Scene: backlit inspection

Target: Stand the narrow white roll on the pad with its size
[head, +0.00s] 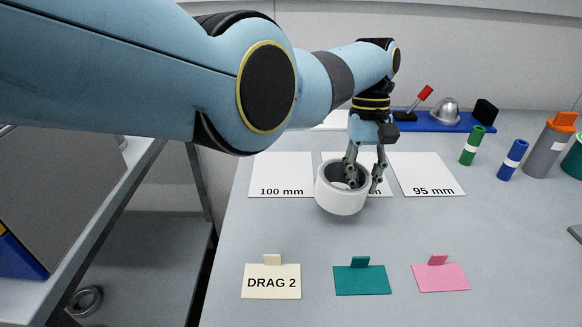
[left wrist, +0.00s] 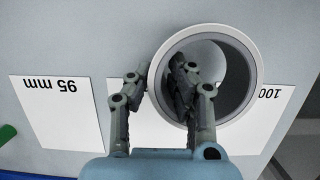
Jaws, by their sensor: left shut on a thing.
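The white roll (head: 340,203) is a short, wide-bored ring with its open end up, at the front of the middle pad in the head view. My left gripper (head: 364,184) is shut on its right-hand wall, one finger inside the bore and one outside. The wrist view shows the same grip on the roll (left wrist: 241,76). I cannot tell whether the roll touches the table. White pads read 100 mm (head: 281,172) and 95 mm (head: 427,172). The middle pad (head: 383,186) has its label mostly hidden by roll and gripper. My right gripper is not in view.
Green (head: 472,146), blue (head: 512,160) and grey (head: 549,147) cylinders stand at right. A blue tray (head: 428,126) lies behind. Table is clear between pads and cards.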

